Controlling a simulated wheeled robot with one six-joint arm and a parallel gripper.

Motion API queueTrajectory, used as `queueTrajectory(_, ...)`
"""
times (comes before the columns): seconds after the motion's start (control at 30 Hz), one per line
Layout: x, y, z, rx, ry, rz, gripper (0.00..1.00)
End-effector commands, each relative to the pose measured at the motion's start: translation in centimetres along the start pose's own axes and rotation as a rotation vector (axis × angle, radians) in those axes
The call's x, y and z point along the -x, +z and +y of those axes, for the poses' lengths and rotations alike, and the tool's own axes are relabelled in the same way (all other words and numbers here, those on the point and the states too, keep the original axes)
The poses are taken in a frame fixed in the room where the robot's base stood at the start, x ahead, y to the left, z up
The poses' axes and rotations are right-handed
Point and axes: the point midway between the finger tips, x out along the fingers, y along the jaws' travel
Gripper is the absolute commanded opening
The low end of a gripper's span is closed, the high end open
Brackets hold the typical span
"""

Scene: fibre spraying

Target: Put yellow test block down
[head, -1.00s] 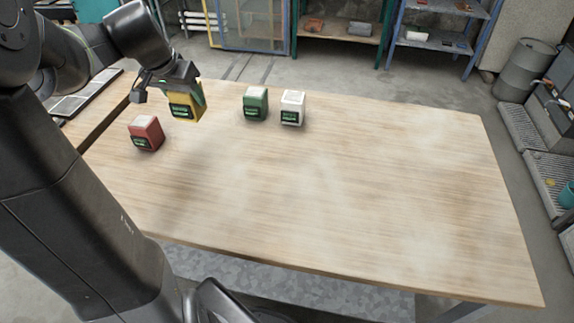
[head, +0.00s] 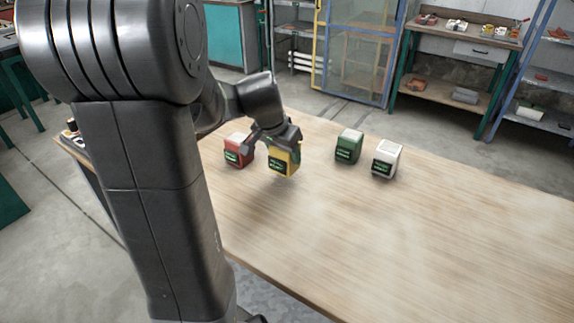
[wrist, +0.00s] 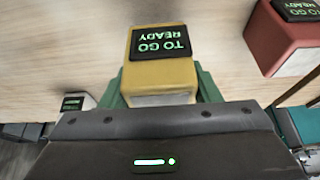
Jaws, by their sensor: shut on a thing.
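The yellow test block (head: 284,164) is between the jaws of my gripper (head: 283,148), which is shut on it, at or just above the wooden table. It looks upright in the head view; whether its bottom touches the table I cannot tell. In the wrist view the yellow block (wrist: 160,75) sits between two green fingers, its dark label reading "READY TO GO". Part of the block's top is hidden by my gripper in the head view.
A red block (head: 238,152) stands close left of the yellow one. A green block (head: 348,146) and a white block (head: 386,160) stand to the right. The wooden table (head: 430,240) is clear towards its front and right. Shelves (head: 460,70) stand behind.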

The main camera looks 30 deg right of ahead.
Motion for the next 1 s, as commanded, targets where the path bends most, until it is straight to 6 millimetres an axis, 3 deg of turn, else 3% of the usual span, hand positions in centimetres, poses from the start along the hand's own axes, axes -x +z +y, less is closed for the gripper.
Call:
queueTrajectory(0.3,-3.4,1.4,0.0,0.000,0.001,0.000,0.16)
queueTrajectory(0.7,-3.9,1.6,0.0,0.000,-0.001,0.002,0.16)
queueTrajectory(0.73,-3.9,1.6,0.0,0.000,0.000,0.000,0.58)
queueTrajectory(0.8,-3.8,1.6,0.0,0.000,0.000,0.000,0.72)
queueTrajectory(0.83,-3.8,1.6,0.0,0.000,0.000,0.000,0.78)
queueTrajectory(1.0,-3.8,1.6,0.0,0.000,0.000,0.000,0.78)
